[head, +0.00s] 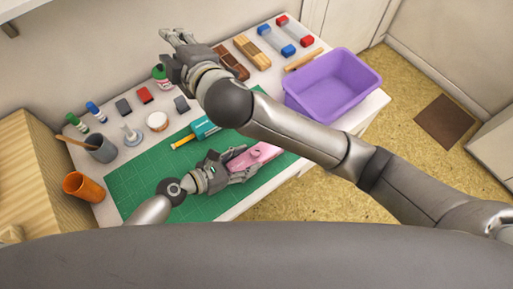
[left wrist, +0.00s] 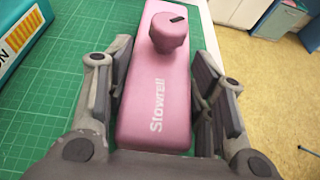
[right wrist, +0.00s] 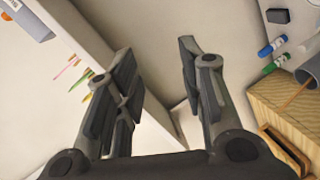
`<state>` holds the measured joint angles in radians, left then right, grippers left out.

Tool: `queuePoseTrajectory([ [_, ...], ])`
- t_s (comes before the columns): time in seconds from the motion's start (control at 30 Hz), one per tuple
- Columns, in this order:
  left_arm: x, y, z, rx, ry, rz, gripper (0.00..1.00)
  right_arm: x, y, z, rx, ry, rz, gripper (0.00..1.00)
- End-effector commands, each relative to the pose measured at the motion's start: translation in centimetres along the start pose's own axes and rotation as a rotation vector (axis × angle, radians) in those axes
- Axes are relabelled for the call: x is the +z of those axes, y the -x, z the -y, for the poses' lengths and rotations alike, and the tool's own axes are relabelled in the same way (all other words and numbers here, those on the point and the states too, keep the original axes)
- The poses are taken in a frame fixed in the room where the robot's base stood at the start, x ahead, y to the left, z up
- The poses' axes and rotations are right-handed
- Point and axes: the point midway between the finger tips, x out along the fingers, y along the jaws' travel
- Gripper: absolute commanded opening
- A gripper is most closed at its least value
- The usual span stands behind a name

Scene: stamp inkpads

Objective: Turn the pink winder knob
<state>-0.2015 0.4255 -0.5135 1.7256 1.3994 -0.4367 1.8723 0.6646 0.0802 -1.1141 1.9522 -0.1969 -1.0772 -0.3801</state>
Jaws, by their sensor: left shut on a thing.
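The pink winder (head: 254,153) lies on the green cutting mat (head: 139,184). In the left wrist view its long pink body (left wrist: 155,110) bears the word "Stowrell", and its round pink knob (left wrist: 169,33) with a dark mark on top stands at the far end. My left gripper (left wrist: 160,95) is shut on the body, one finger on each side, apart from the knob. In the head view my left gripper (head: 241,170) covers part of the winder. My right gripper (head: 178,37) is raised near the wall, open and empty; its spread fingers (right wrist: 157,60) show in its wrist view.
A teal box (head: 205,128) lies on the mat beside the winder. A purple tub (head: 301,106) stands at the table's right end. Stamps, inkpads, a grey cup (head: 101,150) and an orange cup (head: 84,186) line the back and left.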

Motion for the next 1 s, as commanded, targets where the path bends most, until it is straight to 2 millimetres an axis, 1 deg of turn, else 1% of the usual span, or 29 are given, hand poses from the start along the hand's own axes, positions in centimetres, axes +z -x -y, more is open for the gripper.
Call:
queuePoseTrajectory([
  [0.03, 0.0, 0.0, 0.0, 0.0, 0.0, 0.0, 0.23, 1.3, 0.8, 0.8, -0.038, -0.106, 0.055, 0.36],
  [0.17, 0.0, 0.0, 0.0, 0.0, 0.0, 0.0, 0.23, 5.2, 3.2, 3.3, -0.142, -0.368, 0.221, 0.36],
  [0.2, 0.0, 0.0, 0.0, 0.0, 0.0, 0.0, 0.23, 6.4, 4.1, 4.3, -0.176, -0.446, 0.274, 0.36],
  [0.27, 0.0, 0.0, 0.0, 0.0, 0.0, 0.0, 0.23, 8.1, 5.7, 5.9, -0.227, -0.562, 0.357, 0.36],
  [0.3, 0.0, 0.0, 0.0, 0.0, 0.0, 0.0, 0.23, 9.2, 6.8, 7.0, -0.263, -0.635, 0.413, 0.36],
  [0.37, 0.0, 0.0, 0.0, 0.0, 0.0, 0.0, 0.23, 10.7, 8.6, 8.8, -0.313, -0.739, 0.496, 0.36],
  [0.4, 0.0, 0.0, 0.0, 0.0, 0.0, 0.0, 0.23, 11.5, 9.9, 9.9, -0.344, -0.803, 0.549, 0.36],
  [0.5, 0.0, 0.0, 0.0, 0.0, 0.0, 0.0, 0.23, 13.2, 12.9, 12.4, -0.416, -0.937, 0.669, 0.36],
  [0.63, 0.0, 0.0, 0.0, 0.0, 0.0, 0.0, 0.23, 14.3, 15.9, 14.7, -0.482, -1.052, 0.785, 0.36],
  [0.7, 0.0, 0.0, 0.0, 0.0, 0.0, 0.0, 0.23, 14.7, 17.0, 15.5, -0.504, -1.089, 0.825, 0.36],
  [0.8, 0.0, 0.0, 0.0, 0.0, 0.0, 0.001, 0.23, 15.0, 17.8, 16.2, -0.521, -1.116, 0.857, 0.36],
  [0.87, 0.0, 0.0, 0.0, 0.0, 0.0, 0.001, 0.23, 15.1, 17.7, 16.6, -0.525, -1.121, 0.865, 0.36],
  [1.0, 0.0, 0.0, 0.0, 0.0, 0.0, 0.001, 0.23, 15.8, 16.7, 18.1, -0.527, -1.12, 0.869, 0.36],
])
